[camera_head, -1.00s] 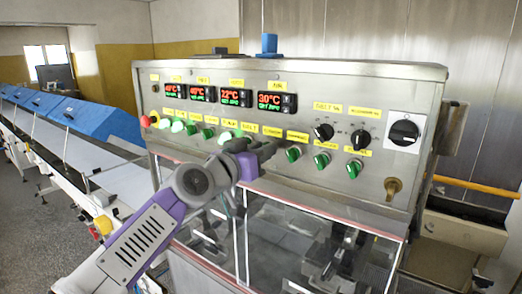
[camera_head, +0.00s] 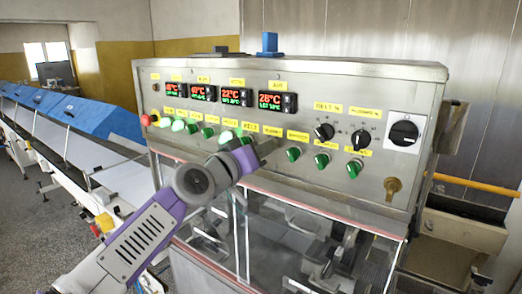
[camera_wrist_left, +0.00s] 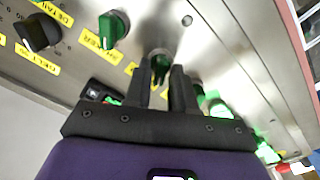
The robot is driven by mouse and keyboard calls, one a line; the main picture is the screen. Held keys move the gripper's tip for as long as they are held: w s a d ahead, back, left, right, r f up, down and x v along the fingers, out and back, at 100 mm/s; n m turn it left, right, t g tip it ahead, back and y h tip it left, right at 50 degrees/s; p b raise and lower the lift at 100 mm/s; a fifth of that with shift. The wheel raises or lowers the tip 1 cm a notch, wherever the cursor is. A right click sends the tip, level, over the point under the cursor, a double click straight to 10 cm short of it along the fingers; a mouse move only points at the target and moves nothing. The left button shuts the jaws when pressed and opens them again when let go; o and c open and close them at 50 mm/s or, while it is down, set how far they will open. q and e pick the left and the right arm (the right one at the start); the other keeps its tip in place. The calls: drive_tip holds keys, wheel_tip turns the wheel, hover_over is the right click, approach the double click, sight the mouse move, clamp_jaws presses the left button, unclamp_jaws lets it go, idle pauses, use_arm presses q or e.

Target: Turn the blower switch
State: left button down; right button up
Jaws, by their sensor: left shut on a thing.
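A row of green rotary switches under yellow labels runs across the steel control panel (camera_head: 340,88). My left gripper (camera_head: 267,149) is at this row in the head view, just left of a green switch (camera_head: 293,154). In the left wrist view its two dark fingers (camera_wrist_left: 161,77) are shut on a green switch (camera_wrist_left: 160,60), which is mostly in shadow between the fingertips. The gripped switch is hidden by the gripper in the head view. I cannot read its label clearly, so I cannot tell whether it is the blower switch. My right gripper is not in view.
Lit green buttons and a red emergency stop (camera_head: 146,120) sit left of my gripper. Black knobs (camera_head: 324,132) and a large black rotary switch (camera_head: 404,132) are at the right. Clear guarding (camera_head: 300,235) lies below the panel. A conveyor (camera_head: 95,150) runs at the left.

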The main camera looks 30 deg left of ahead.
use_arm(q)
drive_tip(key=c, duration=1.2)
unclamp_jaws()
drive_tip(key=shift+o, duration=0.2)
drive_tip(key=s+b, duration=0.1)
drive_tip(key=s, duration=0.6)
drive_tip(key=shift+s+a, duration=0.3)
